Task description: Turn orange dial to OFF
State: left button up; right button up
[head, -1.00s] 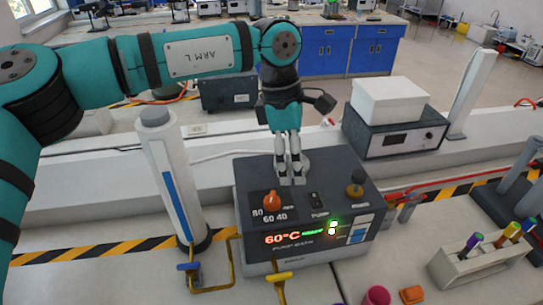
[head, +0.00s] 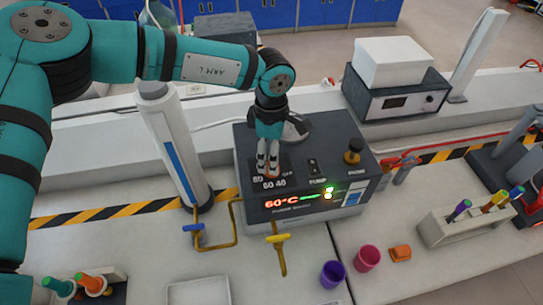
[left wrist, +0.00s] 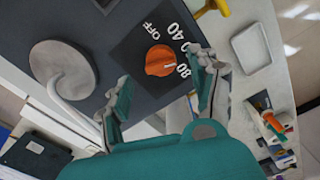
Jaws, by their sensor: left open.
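The orange dial (left wrist: 160,60) shows in the left wrist view on a black plate marked OFF, 40, 60 and 80. Its white mark points toward the numbers, away from OFF; which number it meets is unclear. In the head view the dial is mostly hidden behind my left gripper (head: 268,170). The dial sits on the dark pump bath (head: 325,150), whose display (head: 282,202) reads 60°C. My left gripper is open, pointing down, with its fingers either side of the dial in the wrist view. Contact cannot be told. My right gripper is not in view.
A black switch (head: 313,165) and a dark knob with a brass base (head: 352,153) stand right of the dial. A white column (head: 175,150) rises at the left.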

pick_arm(q)
notch_tip(320, 180, down, 3)
jog(key=shift+s+f+p, duration=0.1)
jog(key=shift+p, duration=0.35)
jog(key=shift+f, duration=0.4)
jog(key=c, duration=1.2)
jog(key=shift+o, duration=0.2)
jog(key=shift+f+n+b, duration=0.15)
jog(key=shift+n+b, duration=0.15)
jog(key=shift+b, duration=0.45)
jog(key=n+b, duration=0.3)
jog(key=b, duration=0.2)
jog(key=n+b, duration=0.3)
jog(key=b, duration=0.2)
jog(key=shift+f+n, duration=0.2)
jog(key=shift+n, duration=0.1)
jog(key=n+b, duration=0.7)
jog(key=b, duration=0.1)
jog(key=shift+r+b, duration=0.15)
jog(key=shift+b, duration=0.2)
jog(key=shift+r+n+b, duration=0.2)
jog(key=shift+n+b, duration=1.2)
jog(key=shift+n, duration=0.4)
